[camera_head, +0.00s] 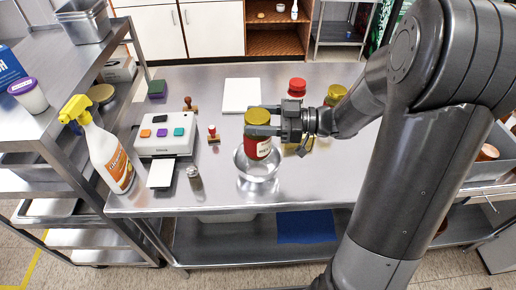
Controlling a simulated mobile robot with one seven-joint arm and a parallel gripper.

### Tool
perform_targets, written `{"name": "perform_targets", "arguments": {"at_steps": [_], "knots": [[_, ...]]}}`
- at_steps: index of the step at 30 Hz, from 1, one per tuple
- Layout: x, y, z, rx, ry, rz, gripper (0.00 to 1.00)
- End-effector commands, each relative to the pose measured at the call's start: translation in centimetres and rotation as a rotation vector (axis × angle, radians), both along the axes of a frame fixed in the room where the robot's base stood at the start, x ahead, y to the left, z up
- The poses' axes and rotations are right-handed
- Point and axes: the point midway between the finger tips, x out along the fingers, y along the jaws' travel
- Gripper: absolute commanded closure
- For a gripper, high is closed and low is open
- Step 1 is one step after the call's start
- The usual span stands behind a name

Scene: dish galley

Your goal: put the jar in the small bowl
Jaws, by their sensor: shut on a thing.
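The jar (257,149) has a red body with a light label and a yellow lid. My gripper (260,130) is shut on it near the lid and holds it upright. The small bowl (258,183) is a shiny metal bowl near the front edge of the steel table. The jar is over the bowl, and its lower end overlaps the bowl's opening in this view. I cannot tell whether the jar touches the bowl's inside.
A label printer (165,136), stamps (213,134) and a small shaker (194,177) stand left of the bowl. A spray bottle (108,155) is at the left edge. A red-capped jar (297,88) and another yellow-lidded jar (336,92) stand behind my gripper. A white sheet (241,95) lies at the back.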

Motion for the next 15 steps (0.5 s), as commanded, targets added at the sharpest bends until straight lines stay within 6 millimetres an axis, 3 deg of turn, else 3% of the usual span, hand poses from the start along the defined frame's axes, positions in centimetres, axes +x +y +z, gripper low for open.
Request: {"name": "perform_targets", "arguments": {"at_steps": [6,15], "knots": [[0.0,0.0,-3.3,0.001,0.004,-0.002,1.0],[0.0,0.0,-5.8,0.002,0.004,-0.002,1.0]]}}
